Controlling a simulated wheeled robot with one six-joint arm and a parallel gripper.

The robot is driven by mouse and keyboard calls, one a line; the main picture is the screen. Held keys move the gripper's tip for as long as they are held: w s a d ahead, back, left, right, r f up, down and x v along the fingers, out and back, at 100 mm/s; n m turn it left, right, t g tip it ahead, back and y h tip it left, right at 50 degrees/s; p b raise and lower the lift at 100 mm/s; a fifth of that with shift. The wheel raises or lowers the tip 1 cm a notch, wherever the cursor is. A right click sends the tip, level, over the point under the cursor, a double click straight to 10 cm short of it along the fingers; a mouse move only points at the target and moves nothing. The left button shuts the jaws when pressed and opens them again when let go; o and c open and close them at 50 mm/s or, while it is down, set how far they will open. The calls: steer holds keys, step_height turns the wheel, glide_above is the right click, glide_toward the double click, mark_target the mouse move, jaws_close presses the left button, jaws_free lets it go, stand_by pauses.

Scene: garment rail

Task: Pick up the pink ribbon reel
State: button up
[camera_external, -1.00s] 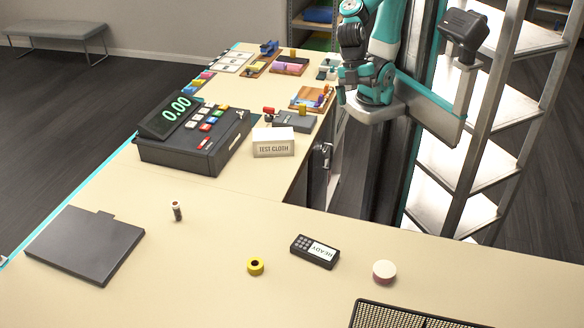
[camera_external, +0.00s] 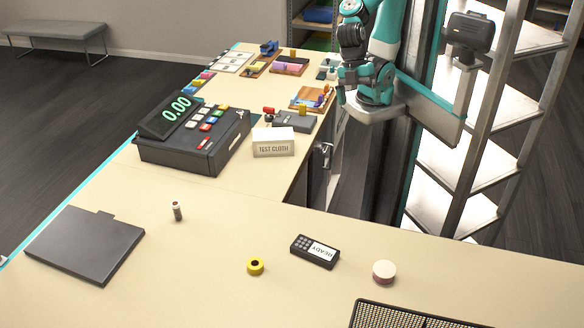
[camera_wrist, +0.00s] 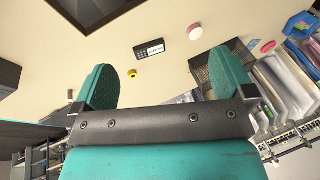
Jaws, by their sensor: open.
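My gripper (camera_wrist: 166,85) is open and empty in the wrist view, its two teal fingers wide apart. It is high above the counter and touches nothing there. Two round reels show in the wrist view. A pale pink reel (camera_wrist: 195,32) lies near the black keypad device; in the external view this reel (camera_external: 384,271) has a whitish top and a pinkish side. A stronger pink reel (camera_wrist: 268,46) lies further right, past the dark mesh tray. I cannot tell surely which one is the ribbon reel. In the external view my folded arm hides the fingertips.
The black keypad device (camera_external: 315,251) and a yellow roll (camera_external: 255,266) lie left of the pale reel. The mesh tray (camera_external: 408,318) is in front of it. A small bottle (camera_external: 177,211), a dark flat plate (camera_external: 85,244) and a cash register (camera_external: 190,150) stand further left.

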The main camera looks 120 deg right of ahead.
steer(key=shift+c, duration=0.9)
steer(key=n+b, duration=0.9)
steer(key=n, duration=0.1)
glide_above(385, 269)
steer(key=d, duration=0.7)
step_height(385, 269, down, 16)
steer(key=p+x, duration=0.1)
steer(key=x, duration=0.2)
steer(key=p+x, duration=0.1)
steer(key=x, duration=0.3)
steer(key=p+x, duration=0.1)
steer(key=x, duration=0.3)
steer(key=shift+w+a, duration=0.2)
steer(key=shift+a, duration=0.25)
steer(key=shift+p+x, duration=1.5)
steer(key=shift+x, duration=1.5)
steer(key=shift+s, duration=0.15)
steer(key=shift+c, duration=0.3)
steer(key=shift+r, duration=0.1)
steer(key=c, duration=0.9)
